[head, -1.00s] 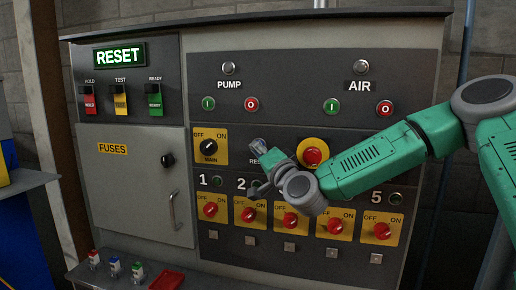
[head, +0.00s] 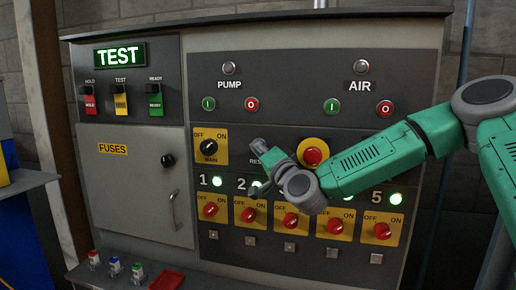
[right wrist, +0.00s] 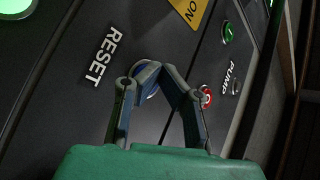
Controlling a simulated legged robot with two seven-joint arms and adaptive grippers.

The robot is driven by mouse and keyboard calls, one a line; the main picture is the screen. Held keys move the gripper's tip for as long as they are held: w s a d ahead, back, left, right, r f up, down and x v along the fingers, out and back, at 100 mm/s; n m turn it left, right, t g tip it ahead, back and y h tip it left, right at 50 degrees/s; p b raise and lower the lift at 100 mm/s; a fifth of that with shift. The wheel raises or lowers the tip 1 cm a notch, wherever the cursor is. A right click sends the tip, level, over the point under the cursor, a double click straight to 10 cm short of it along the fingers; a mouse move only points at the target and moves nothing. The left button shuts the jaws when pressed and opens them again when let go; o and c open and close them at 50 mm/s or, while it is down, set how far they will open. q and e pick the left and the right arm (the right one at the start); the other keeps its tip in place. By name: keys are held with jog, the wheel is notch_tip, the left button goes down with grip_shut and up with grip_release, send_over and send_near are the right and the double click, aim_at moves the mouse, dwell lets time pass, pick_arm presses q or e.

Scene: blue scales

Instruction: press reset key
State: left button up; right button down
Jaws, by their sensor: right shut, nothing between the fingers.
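The reset key, a round blue button in a silver ring, shows in the right wrist view (right wrist: 150,92) beside the white RESET label (right wrist: 104,55). My right gripper (head: 262,147) is in front of it in the head view and hides most of it. In the right wrist view my right gripper (right wrist: 162,72) has its fingertips together, empty, over the key. They seem to touch it; how far it is pressed I cannot tell. The display (head: 119,55) reads TEST in green. The numbered lamps that show, such as lamp 1 (head: 217,182), glow green. My left gripper is not in view.
The red emergency knob (head: 312,157) sits close to my right gripper. The MAIN switch (head: 209,147) is to its left, and red rotary switches (head: 248,214) line the row below. Green and red PUMP buttons (head: 251,104) are above. A fuse door (head: 140,185) is at left.

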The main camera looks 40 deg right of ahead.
jog(key=shift+s+a, duration=0.5)
jog(key=shift+s+a+b, duration=0.35)
jog(key=shift+s+a, duration=1.3)
jog(key=shift+a, duration=0.3)
jog(key=s+a+f+n+g+y+b, duration=0.1)
jog(key=s+a+f+n+g, duration=0.2)
jog(key=f, duration=0.8)
jog(key=s+a+f+n+g+y+b, duration=0.1)
jog(key=s+a+f+n+g+y, duration=0.2)
jog(key=f, duration=0.9)
jog(key=s+a+f+n+g+b, duration=0.2)
jog(key=s+a+f+g, duration=0.15)
jog(key=f, duration=0.75)
jog(key=s+d+f+n+g+h+b, duration=0.1)
jog(key=s+f+g, duration=0.4)
jog(key=s+f, duration=0.6)
jog(key=s+d+f+n+g+h+b, duration=0.1)
jog(key=s+f+n+g, duration=0.3)
jog(key=s+f, duration=0.8)
jog(key=s+g+b, duration=0.1)
jog(key=s, duration=0.4)
jog(key=shift+s, duration=0.15)
